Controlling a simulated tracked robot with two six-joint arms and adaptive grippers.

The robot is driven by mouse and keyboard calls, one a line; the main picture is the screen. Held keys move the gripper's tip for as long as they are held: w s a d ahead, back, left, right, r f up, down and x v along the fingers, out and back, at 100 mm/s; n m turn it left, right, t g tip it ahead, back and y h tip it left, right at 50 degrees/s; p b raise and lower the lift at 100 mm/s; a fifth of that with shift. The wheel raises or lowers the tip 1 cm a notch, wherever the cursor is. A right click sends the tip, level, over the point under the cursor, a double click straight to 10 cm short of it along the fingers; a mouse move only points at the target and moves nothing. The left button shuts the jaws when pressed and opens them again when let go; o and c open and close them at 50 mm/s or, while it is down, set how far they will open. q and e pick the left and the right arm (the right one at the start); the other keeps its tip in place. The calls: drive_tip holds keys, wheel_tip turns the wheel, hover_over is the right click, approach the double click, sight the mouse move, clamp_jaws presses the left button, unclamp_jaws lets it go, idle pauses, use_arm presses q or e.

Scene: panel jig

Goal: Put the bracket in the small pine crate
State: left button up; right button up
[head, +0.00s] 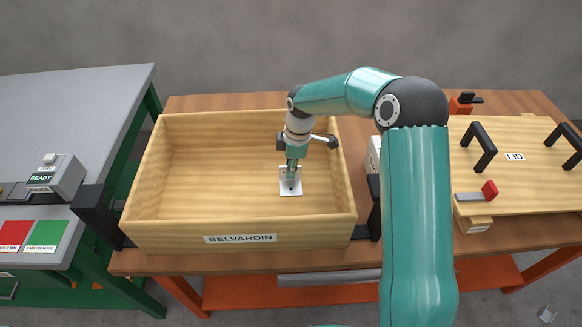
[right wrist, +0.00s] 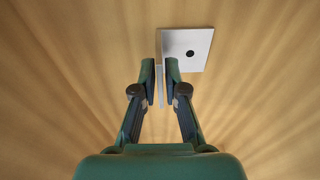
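The bracket (head: 290,188) is a pale grey L-shaped piece with a dark round hole in its flat plate. My right gripper (head: 291,172) reaches down inside the pine crate (head: 185,235), an open wooden box labelled BELVARDIN. In the right wrist view, the gripper's fingers (right wrist: 159,80) are closed on the bracket's thin upright flange, and its flat plate (right wrist: 187,48) lies beyond the fingertips. The bracket is within the crate's walls, toward the right side. I cannot tell whether it touches the crate floor. My left gripper is not in view.
A wooden lid (head: 530,178) with black handles lies to the right, with a red-handled clamp (head: 489,190) near it. Black blocks (head: 95,208) flank the crate. A grey bench (head: 70,105) with a READY box (head: 52,177) stands left. Otherwise the crate floor looks empty.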

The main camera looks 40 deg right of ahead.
drive_tip(key=shift+o, duration=1.2)
drive_tip(key=shift+r, duration=0.1)
wheel_tip(320, 180, up, 12)
drive_tip(key=d, duration=0.1)
drive_tip(key=shift+s+d, duration=0.15)
drive_tip(key=shift+s, duration=0.25)
